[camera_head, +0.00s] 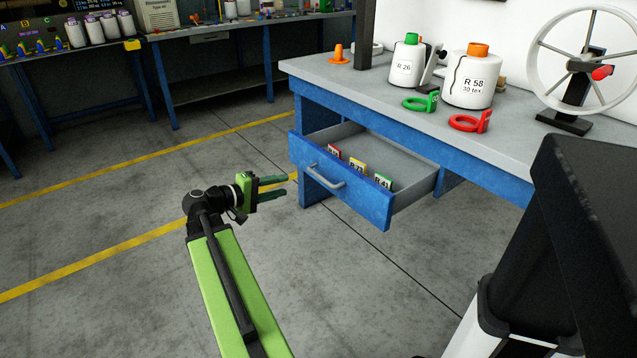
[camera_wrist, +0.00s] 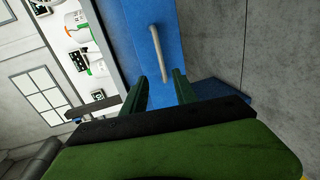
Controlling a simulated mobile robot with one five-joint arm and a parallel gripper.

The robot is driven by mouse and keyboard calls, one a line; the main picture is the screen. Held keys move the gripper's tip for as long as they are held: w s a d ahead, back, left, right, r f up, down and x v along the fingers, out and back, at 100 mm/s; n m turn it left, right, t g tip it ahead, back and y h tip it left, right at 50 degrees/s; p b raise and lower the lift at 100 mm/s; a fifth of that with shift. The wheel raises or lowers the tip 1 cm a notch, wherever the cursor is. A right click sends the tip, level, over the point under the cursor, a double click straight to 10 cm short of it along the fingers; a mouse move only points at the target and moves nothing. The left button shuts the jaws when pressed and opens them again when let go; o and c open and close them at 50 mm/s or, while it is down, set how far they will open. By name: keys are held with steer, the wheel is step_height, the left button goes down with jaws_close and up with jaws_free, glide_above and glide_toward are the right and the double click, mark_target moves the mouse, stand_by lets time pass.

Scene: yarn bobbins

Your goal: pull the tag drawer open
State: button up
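The tag drawer (camera_head: 345,184) stands pulled out of the blue bench, with its grey inside showing. Several coloured tags stand in it: a red one (camera_head: 334,151), a yellow one (camera_head: 357,169) and a green one (camera_head: 383,182). Its grey bar handle (camera_head: 326,176) is on the blue front. My gripper (camera_head: 285,187) is left of the drawer front, its dark green fingers pointing toward it. In the wrist view my gripper (camera_wrist: 161,82) has its fingers apart and empty.
On the grey bench top (camera_head: 365,88) stand two bobbins, R 26 (camera_head: 407,62) and R 58 (camera_head: 470,80), green and red clips, and a wheel (camera_head: 590,60). A dark panel (camera_head: 590,230) fills the right foreground. The floor before the drawer is clear.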

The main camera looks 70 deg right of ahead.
mark_target(319, 178)
steer(key=b+x, duration=0.2)
steer(key=x, duration=1.3)
steer(key=shift+s+d+b, duration=0.1)
steer(key=shift+d+b, duration=0.15)
steer(key=shift+b, duration=0.15)
jaws_close()
stand_by(0.4)
